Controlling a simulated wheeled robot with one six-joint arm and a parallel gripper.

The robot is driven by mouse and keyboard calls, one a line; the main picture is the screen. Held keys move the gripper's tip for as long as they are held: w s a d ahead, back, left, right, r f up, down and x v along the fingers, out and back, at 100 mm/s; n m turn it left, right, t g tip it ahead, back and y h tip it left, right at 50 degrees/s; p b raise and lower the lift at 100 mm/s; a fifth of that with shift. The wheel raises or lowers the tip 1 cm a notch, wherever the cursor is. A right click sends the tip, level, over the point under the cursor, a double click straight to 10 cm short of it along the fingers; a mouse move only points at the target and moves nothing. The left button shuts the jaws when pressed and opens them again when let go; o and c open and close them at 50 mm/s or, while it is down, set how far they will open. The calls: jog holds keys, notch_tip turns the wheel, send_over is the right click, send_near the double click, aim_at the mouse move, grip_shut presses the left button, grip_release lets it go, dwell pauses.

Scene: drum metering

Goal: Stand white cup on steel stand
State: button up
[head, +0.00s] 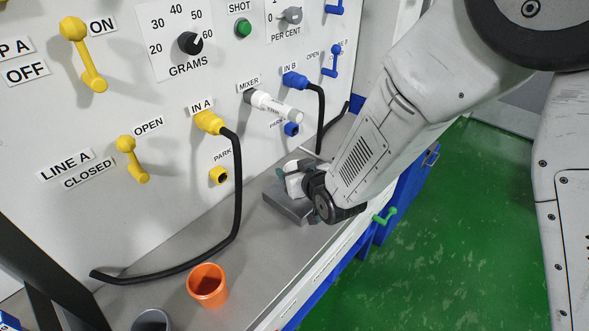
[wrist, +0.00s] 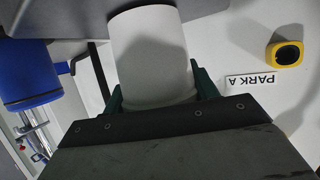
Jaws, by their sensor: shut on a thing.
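The white cup (wrist: 152,55) is between the two dark green fingers of my gripper (wrist: 160,92) in the wrist view, which are shut on its sides. In the head view, the cup (head: 293,180) shows only in part, because my wrist covers much of it. My gripper (head: 299,174) is at the steel stand (head: 283,204), a low grey block on the bench against the panel. The cup appears over the stand. I cannot tell whether its base touches the stand.
An orange cup (head: 207,284) and a grey cup (head: 152,320) stand on the bench (head: 190,255) at the front left. A black hose (head: 237,190) hangs from the yellow IN A plug (head: 209,122) onto the bench. The yellow PARK port (head: 219,175) is left of the stand.

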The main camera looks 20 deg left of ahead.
jog(key=shift+f, duration=0.15)
jog(key=o, duration=1)
jog(key=shift+s+d+r, duration=0.1)
jog(key=shift+s+r, duration=0.1)
jog(key=shift+r, duration=0.1)
jog(key=v, duration=1.1)
jog(key=shift+d, duration=0.2)
jog(key=shift+s+r, duration=0.1)
jog(key=shift+s, duration=0.05)
